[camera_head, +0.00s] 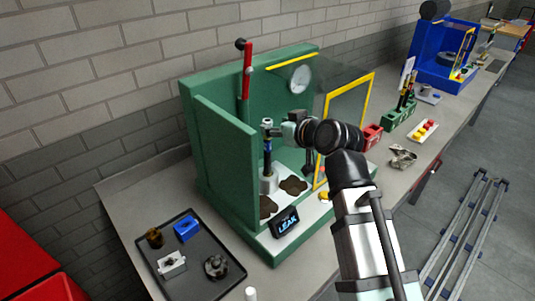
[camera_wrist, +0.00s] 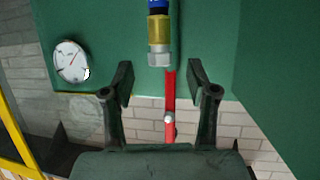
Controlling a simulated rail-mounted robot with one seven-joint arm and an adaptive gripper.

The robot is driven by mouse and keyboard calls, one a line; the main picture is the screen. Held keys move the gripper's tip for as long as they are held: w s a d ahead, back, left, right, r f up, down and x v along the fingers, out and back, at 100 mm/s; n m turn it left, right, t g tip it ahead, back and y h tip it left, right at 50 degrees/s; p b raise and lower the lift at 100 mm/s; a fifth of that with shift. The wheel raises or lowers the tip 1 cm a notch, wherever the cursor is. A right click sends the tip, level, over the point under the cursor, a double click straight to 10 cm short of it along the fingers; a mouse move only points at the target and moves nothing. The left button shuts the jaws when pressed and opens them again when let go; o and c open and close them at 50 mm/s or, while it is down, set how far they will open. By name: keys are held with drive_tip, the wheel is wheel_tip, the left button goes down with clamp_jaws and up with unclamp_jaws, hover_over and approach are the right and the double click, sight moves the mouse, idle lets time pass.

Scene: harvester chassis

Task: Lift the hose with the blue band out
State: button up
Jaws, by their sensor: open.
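The hose with the blue band (camera_head: 267,147) stands upright inside the green rig (camera_head: 222,150), its lower end at a pale grey fitting (camera_head: 270,184). In the wrist view its blue band (camera_wrist: 158,4), brass-coloured collar and silver end nut (camera_wrist: 159,55) show at the top centre; the rest is outside that view. My gripper (camera_head: 274,130) is at the hose's upper end. In the wrist view my gripper (camera_wrist: 161,82) is open, with its two fingers apart and the hose end lined up with the gap. I cannot tell whether a finger touches it.
A red lever (camera_head: 246,70), round gauge (camera_head: 300,79) and yellow-framed clear panel (camera_head: 346,115) surround the rig's interior. Dark patches (camera_head: 293,185) lie on its floor, near a "LEAK" display (camera_head: 285,222). A black parts tray (camera_head: 199,281) is at front left; a green rack (camera_head: 398,116) stands right.

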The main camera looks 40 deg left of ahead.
sight(270, 123)
drive_tip(key=shift+r+p+x, duration=0.15)
drive_tip(key=shift+p+x, duration=0.45)
drive_tip(key=shift+x, duration=0.55)
drive_tip(key=shift+r+p+x, duration=0.15)
drive_tip(key=shift+p+x, duration=0.4)
drive_tip(key=shift+x, duration=0.6)
drive_tip(key=shift+w+a+f, duration=0.15)
drive_tip(key=shift+a+f, duration=0.1)
drive_tip(key=shift+a, duration=0.2)
clamp_jaws()
